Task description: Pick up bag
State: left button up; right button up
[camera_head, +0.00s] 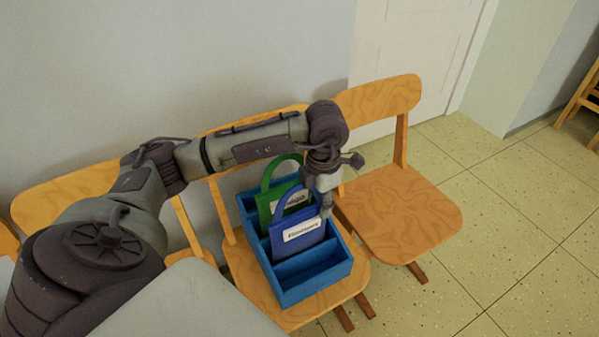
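A blue bag (290,240) with a white label stands upright in a blue divided crate (318,290) on a wooden chair. A green bag (268,204) with a raised loop handle and a white label stands behind it in the same crate. My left gripper (326,207) points down at the upper right of the blue bag, over the crate's right side. It covers part of that bag's top, and I cannot tell if it touches the bag or its handle. Its finger opening is too small and dark to read. My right gripper is out of view.
The front compartment of the crate is empty. A wooden chair (398,215) with an empty seat stands to the right, and another chair (75,195) stands at the left. A wall and white door (415,50) are behind. The tiled floor (510,230) at the right is clear.

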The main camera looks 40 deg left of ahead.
pick_arm(q)
grip_shut()
